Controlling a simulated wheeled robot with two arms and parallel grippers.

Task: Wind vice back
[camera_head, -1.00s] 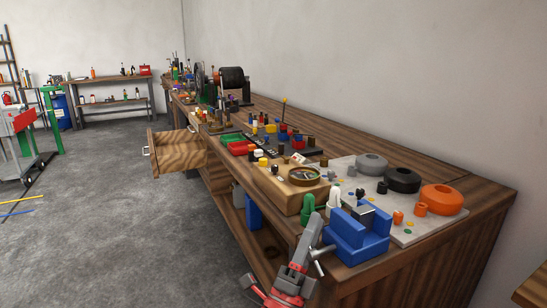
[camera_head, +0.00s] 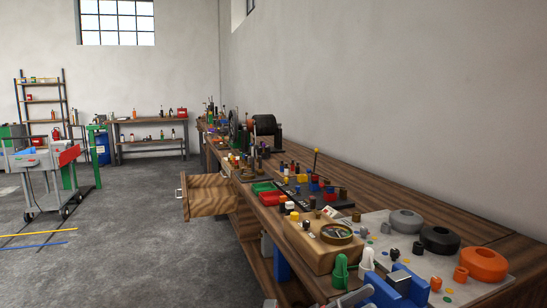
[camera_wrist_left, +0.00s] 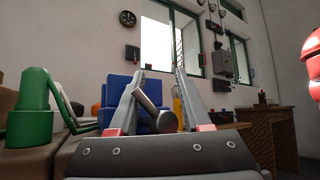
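The blue vice (camera_head: 401,289) stands at the near front corner of the workbench, with its lower part cut off by the bottom edge of the head view. It also shows in the left wrist view (camera_wrist_left: 119,89), beyond my left gripper. My left gripper (camera_wrist_left: 160,75) has its two grey fingers apart. The vice's grey screw end (camera_wrist_left: 149,112) shows between the fingers; whether they touch it I cannot tell. My right gripper is not in view.
A green clamp-like piece (camera_wrist_left: 32,110) stands close left of my left gripper. On the bench (camera_head: 430,222) are a wooden block with a round dial (camera_head: 336,233) and orange (camera_head: 484,264), black and grey rings. An open drawer (camera_head: 210,196) juts into the aisle.

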